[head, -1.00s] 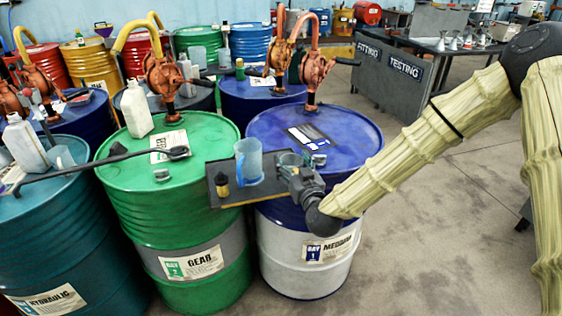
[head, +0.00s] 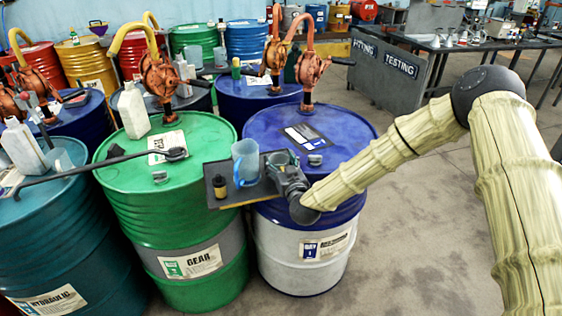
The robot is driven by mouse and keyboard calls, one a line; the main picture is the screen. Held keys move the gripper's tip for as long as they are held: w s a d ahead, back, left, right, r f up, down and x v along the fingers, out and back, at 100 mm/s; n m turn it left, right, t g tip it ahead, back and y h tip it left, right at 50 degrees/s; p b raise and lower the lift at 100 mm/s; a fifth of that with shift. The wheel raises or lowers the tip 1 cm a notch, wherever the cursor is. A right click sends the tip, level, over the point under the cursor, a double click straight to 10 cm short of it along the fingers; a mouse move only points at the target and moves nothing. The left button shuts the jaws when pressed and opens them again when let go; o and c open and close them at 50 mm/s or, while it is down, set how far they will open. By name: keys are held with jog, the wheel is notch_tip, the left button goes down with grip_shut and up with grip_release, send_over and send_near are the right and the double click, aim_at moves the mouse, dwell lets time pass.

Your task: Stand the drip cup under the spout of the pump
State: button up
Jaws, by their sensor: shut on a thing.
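My gripper (head: 283,161) is low over the front of the blue drum (head: 350,150), at the right end of a dark tray. A red hand pump (head: 309,72) stands on the far part of the blue drum's lid, with a curved pipe and a dark crank. The pump is well behind and above my gripper. I cannot make out its spout opening clearly.
A label card (head: 308,136) and a bung (head: 315,159) lie on the blue lid. A green drum (head: 125,178) stands left. Open floor lies right.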

jog(key=shift+f, duration=0.15)
jog(key=o, duration=0.9)
jog(key=shift+o, duration=0.2)
jog(key=shift+r, duration=0.25)
jog(key=b+v, duration=0.2)
jog(key=v, duration=1)
jog(key=shift+b, duration=0.4)
